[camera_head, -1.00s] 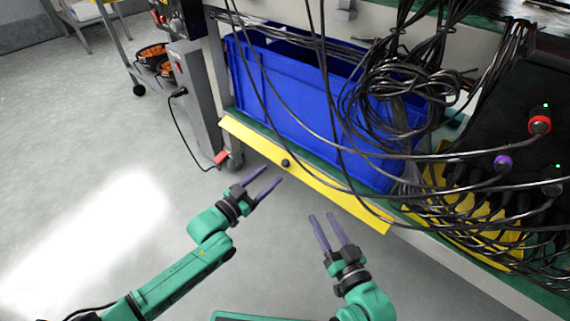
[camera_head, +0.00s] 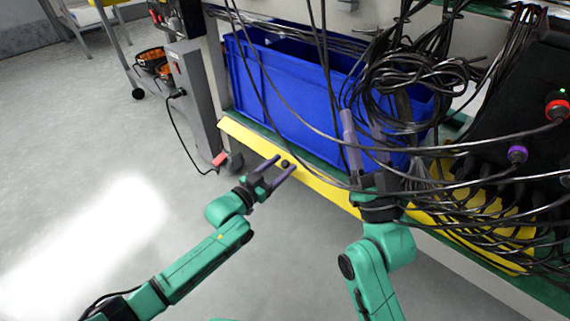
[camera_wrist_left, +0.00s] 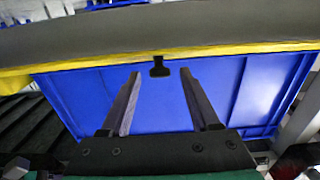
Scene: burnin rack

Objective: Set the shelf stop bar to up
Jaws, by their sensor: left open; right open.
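The shelf stop bar (camera_head: 240,136) is a long yellow strip along the front edge of the lower shelf, below the blue crate's front. A small black knob (camera_head: 285,163) sits on it. My left gripper (camera_head: 285,164) is open, with its fingertips on either side of the knob in the head view. In the left wrist view the knob (camera_wrist_left: 159,68) shows between the tips of the open fingers (camera_wrist_left: 160,74), with no clear contact. My right gripper (camera_head: 363,118) is open and empty, in front of the crate's right part among hanging cables.
The blue crate (camera_head: 285,85) stands on the shelf behind the bar. Black cables (camera_head: 420,75) hang in front of its right part and near my right gripper. A grey cabinet (camera_head: 192,95) stands at the left.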

